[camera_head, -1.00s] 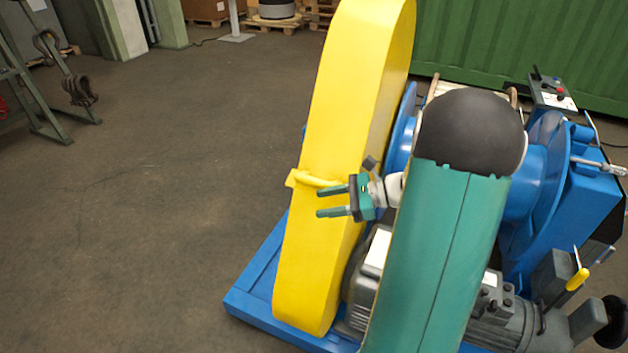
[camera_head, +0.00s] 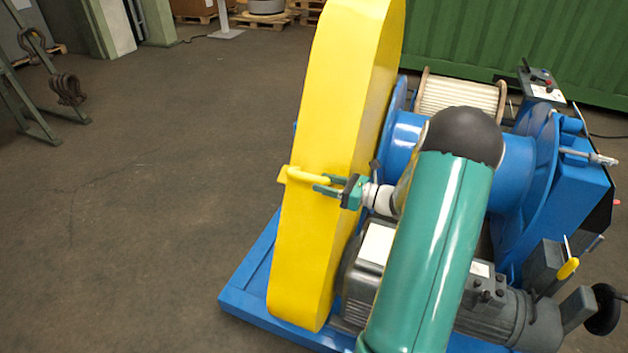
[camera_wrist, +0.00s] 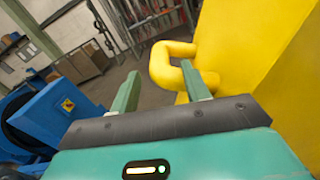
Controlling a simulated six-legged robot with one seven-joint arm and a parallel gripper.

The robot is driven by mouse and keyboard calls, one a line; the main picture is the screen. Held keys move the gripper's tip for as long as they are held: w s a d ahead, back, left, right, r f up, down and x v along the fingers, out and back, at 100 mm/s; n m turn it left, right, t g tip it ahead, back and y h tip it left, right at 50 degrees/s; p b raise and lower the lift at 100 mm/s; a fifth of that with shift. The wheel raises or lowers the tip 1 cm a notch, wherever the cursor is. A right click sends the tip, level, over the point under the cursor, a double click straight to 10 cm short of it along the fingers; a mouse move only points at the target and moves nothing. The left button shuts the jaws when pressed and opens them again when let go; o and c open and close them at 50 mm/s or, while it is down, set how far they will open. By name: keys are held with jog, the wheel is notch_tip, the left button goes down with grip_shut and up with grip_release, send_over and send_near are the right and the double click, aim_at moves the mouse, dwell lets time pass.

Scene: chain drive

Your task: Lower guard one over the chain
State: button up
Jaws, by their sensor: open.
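The yellow guard (camera_head: 345,120) stands tall and slightly tilted at the left of the blue machine in the head view. I take it to be guard one. Its looped yellow handle (camera_head: 308,176) sticks out of its side. The handle shows close up in the wrist view (camera_wrist: 160,65). My gripper (camera_head: 323,184) is open, with its fingertips at the handle. In the wrist view the right finger overlaps the handle's loop, and the left finger (camera_wrist: 126,93) stands left of the bar, apart from it. No chain shows; the guard may hide it.
The blue base frame (camera_head: 243,290) carries a grey motor (camera_head: 510,325) and a blue drum (camera_head: 515,175). A yellow-handled lever (camera_head: 567,270) rises at the right. A metal stand with shackles (camera_head: 68,88) is at the far left. The floor left of the machine is clear.

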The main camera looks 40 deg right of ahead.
aim_at(314, 180)
jog(key=shift+x, duration=1.95)
